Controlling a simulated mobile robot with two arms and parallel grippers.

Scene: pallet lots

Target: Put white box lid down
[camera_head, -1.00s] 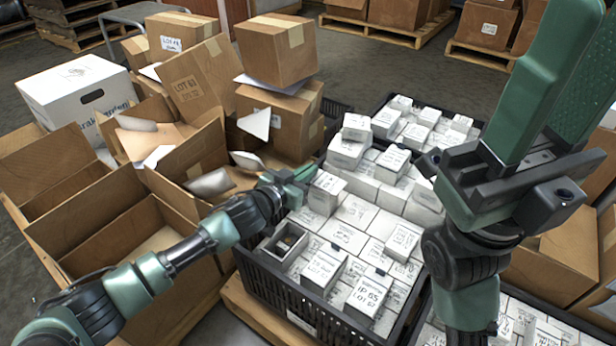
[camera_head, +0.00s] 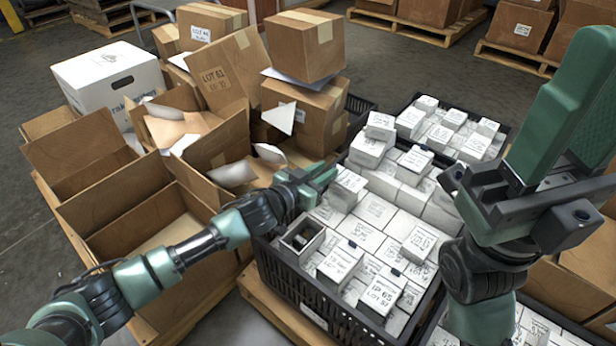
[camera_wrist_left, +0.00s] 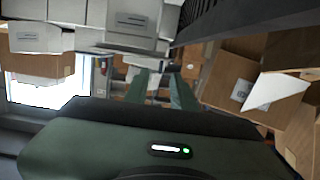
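My left gripper (camera_head: 322,178) is above the left part of the black crate (camera_head: 318,303), beside a small white box (camera_head: 347,190). In the left wrist view its two green fingers (camera_wrist_left: 160,92) are apart, and I see nothing clearly held between them. An open small white box (camera_head: 302,238) with a dark thing inside sits at the crate's left edge. I cannot make out which white piece is its lid. My right gripper (camera_head: 510,190) is raised at the right, over the crates; its fingertips do not show clearly.
Open brown cartons (camera_head: 130,215) and a white carton (camera_head: 112,80) stand at the left. Stacked brown boxes (camera_head: 305,48) rise behind my left gripper. A second black crate (camera_head: 412,97) of white boxes is behind. Most crate space is covered by white boxes.

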